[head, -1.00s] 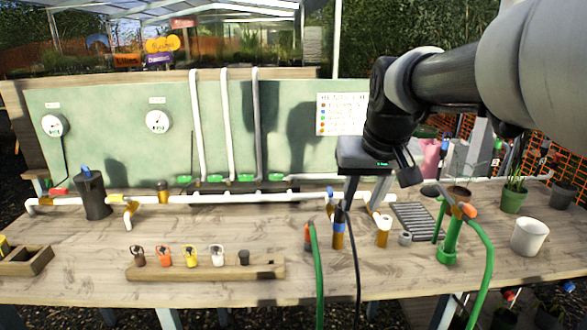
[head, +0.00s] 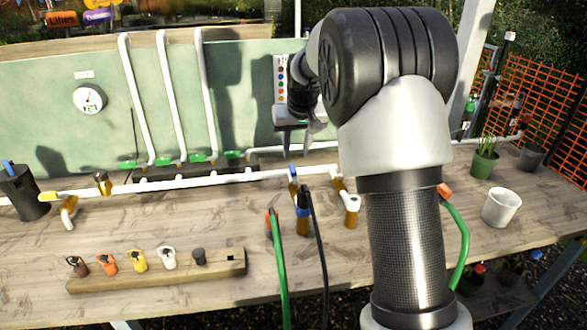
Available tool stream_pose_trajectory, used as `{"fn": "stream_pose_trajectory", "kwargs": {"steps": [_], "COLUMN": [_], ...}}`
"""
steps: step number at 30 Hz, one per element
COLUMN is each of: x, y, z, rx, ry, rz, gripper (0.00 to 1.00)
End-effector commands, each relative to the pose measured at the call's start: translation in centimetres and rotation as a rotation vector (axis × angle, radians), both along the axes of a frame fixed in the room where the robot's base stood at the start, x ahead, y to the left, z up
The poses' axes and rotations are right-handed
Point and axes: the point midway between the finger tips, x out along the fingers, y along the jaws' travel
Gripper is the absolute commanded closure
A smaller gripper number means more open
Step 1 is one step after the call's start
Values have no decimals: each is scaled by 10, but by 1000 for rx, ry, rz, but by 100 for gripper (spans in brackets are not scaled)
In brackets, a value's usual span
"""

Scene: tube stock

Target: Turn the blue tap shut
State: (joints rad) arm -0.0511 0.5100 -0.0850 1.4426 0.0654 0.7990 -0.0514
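The blue tap (head: 293,173) has a small blue handle on a brass body and stands at the right part of the white pipe (head: 215,179) along the bench. My gripper (head: 296,148) is above and behind the tap in the picture, in front of the green board, with a visible gap between them. Its fingers are small, dark and partly merged with the background, so their opening is unclear. My arm hides the bench to the right of the tap.
A green hose (head: 279,265) and a black hose (head: 318,245) with a blue-collared connector (head: 303,213) rise in front of the tap. A brass and white outlet (head: 351,208) is close on its right. A wooden block (head: 215,270) holds several coloured-top fittings at front left.

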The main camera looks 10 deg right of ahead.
Motion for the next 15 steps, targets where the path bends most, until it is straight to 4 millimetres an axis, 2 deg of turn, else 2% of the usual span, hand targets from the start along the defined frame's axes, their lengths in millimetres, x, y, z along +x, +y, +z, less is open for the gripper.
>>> {"fn": "stream_pose_trajectory", "kwargs": {"steps": [1,3,9,15], "x": [4,10,25,35], "y": [0,0,0,0], "z": [-13,-27,-64,-85], "rx": [0,0,0,0], "ry": [4,4,2,-1], "rz": [-1,-1,0,0], "gripper": [67,67,67,67]}}
